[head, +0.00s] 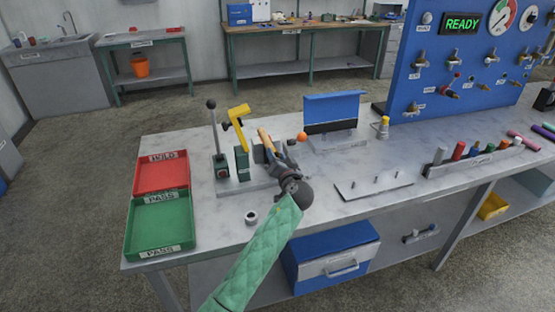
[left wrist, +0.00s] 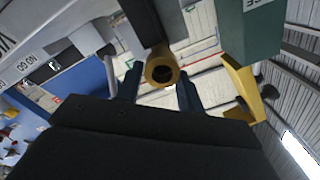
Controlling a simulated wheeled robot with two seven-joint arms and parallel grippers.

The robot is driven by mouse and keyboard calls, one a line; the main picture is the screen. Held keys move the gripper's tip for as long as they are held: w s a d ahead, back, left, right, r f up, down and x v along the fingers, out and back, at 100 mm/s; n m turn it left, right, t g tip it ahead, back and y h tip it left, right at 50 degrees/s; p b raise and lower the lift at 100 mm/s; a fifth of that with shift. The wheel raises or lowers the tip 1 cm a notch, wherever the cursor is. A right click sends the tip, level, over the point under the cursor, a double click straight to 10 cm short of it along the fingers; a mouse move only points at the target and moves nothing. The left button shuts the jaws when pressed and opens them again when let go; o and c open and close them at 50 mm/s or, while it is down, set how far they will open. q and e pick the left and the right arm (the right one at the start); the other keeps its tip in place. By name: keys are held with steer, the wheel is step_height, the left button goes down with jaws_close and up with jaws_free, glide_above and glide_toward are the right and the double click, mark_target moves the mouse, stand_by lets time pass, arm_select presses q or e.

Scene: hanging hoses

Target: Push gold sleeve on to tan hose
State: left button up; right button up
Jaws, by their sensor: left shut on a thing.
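A gold tube (left wrist: 160,68), which looks like the gold sleeve, sits between the two fingers of my left gripper (left wrist: 158,90) in the left wrist view. Its round open end with a dark bore faces the camera. In the head view my left gripper (head: 271,151) is shut on a tan-gold piece (head: 264,136) beside the grey and green fixture on the bench. I cannot tell the tan hose apart from the sleeve there, and the far end of the piece is hard to make out. My right gripper is not in view.
A yellow bracket (head: 238,114) and an upright lever (head: 212,125) stand close left of my gripper. A red tray (head: 160,189) and a green tray (head: 146,239) lie at the left. A blue stand (head: 335,106) is behind right.

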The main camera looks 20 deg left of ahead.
arm_select(q)
steer(key=shift+w+a, duration=0.45)
steer(key=shift+w, duration=0.15)
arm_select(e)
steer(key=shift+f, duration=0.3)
arm_select(q)
steer(key=o, duration=1.1)
steer(key=shift+s+d+f+b, duration=0.15)
steer(key=shift+b, duration=0.3)
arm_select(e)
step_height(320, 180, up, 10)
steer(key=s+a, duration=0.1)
arm_select(q)
steer(key=b+v, duration=0.1)
steer(key=v, duration=0.6)
steer(key=shift+b, duration=0.4)
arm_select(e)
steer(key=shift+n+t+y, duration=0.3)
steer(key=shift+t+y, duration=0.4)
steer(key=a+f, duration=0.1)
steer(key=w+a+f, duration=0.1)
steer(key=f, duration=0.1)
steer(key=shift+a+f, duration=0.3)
arm_select(q)
steer(key=shift+s+d, duration=0.1)
steer(key=shift+s, duration=0.05)
